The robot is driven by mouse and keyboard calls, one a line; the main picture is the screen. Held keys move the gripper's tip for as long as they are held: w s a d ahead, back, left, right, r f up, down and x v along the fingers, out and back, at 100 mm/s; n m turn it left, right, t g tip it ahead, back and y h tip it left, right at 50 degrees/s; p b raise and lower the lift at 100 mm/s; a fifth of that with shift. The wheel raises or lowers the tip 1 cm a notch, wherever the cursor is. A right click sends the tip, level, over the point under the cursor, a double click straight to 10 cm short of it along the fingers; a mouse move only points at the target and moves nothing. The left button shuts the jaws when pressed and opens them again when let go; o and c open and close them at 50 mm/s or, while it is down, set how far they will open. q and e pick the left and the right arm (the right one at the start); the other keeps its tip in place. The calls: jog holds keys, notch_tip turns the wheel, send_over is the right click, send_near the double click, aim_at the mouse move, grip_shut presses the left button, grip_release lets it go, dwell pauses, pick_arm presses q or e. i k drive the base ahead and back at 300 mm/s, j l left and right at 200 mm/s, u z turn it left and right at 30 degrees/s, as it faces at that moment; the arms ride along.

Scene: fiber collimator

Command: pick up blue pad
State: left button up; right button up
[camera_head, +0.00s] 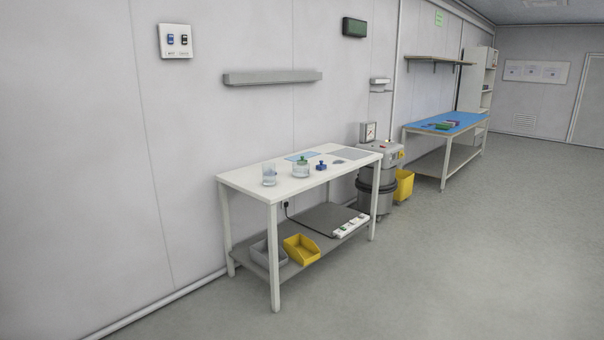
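A flat light-blue pad (294,158) lies at the back of the white table (245,182), partly hidden behind a jar. A blue mat-like top (425,127) covers the far workbench. I cannot tell for certain which of these is the blue pad. A small dark-blue object (321,166) stands on the white table, right of the jar. Neither of my grippers is in view.
The white table also holds a glass beaker (269,175), the jar (301,171) and a grey sheet (354,154). Yellow (301,250) and grey bins sit on its lower shelf. A metal drum (376,185) stands beyond. The floor (440,260) in front is clear.

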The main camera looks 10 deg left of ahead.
aim_at(321, 167)
jog(key=i, duration=1.25)
